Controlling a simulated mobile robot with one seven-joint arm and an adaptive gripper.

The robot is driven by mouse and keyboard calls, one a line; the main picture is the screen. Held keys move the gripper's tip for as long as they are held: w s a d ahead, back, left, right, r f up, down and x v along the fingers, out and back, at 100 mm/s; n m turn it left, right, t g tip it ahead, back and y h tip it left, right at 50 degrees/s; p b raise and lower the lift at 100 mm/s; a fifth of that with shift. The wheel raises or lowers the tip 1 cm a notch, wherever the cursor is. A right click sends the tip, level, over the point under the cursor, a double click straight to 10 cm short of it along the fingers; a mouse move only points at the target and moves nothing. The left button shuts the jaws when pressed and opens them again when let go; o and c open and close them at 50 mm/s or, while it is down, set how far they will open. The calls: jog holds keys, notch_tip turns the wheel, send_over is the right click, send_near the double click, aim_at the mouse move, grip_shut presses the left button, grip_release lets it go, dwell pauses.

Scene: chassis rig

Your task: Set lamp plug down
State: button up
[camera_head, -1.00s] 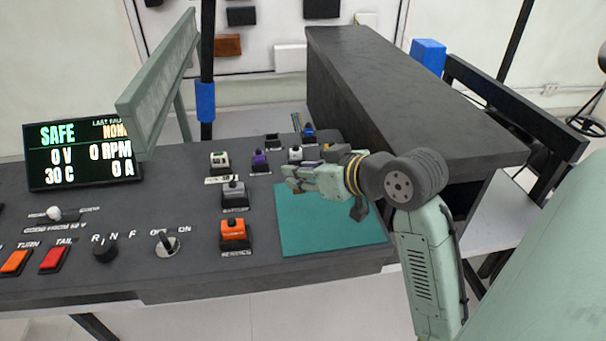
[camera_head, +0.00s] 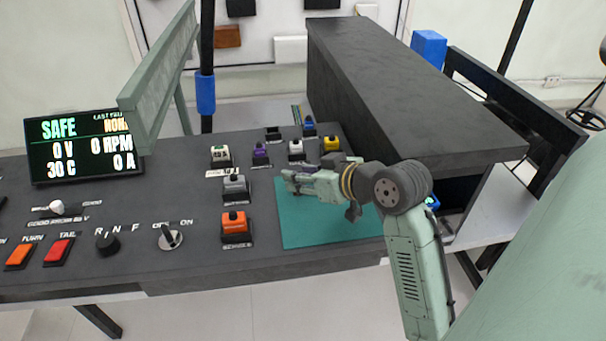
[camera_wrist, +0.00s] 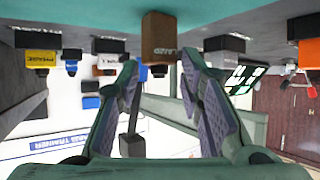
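The brown lamp plug (camera_wrist: 159,38), with its label reading upside down, stands on the teal mat (camera_wrist: 230,18) in the wrist view, where the picture is inverted. My gripper (camera_wrist: 160,62) is open, with one finger on each side of the plug's line. The plug shows just beyond the fingertips and looks free of both. In the head view my gripper (camera_head: 287,179) is low over the left part of the teal mat (camera_head: 320,230). I cannot make out the lamp plug there.
Orange (camera_head: 234,223), grey (camera_head: 235,185), purple (camera_head: 260,150), white (camera_head: 296,147) and yellow (camera_head: 331,144) plugs stand in holders left of and behind the mat. A dark raised block (camera_head: 410,90) stands behind my arm. The mat's front is clear.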

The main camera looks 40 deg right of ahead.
jog(key=shift+o, duration=1.4)
jog(key=shift+r, duration=0.15)
jog(key=b+v, duration=0.2)
jog(key=v, duration=1)
jog(key=shift+b, duration=0.3)
jog(key=shift+d, duration=0.1)
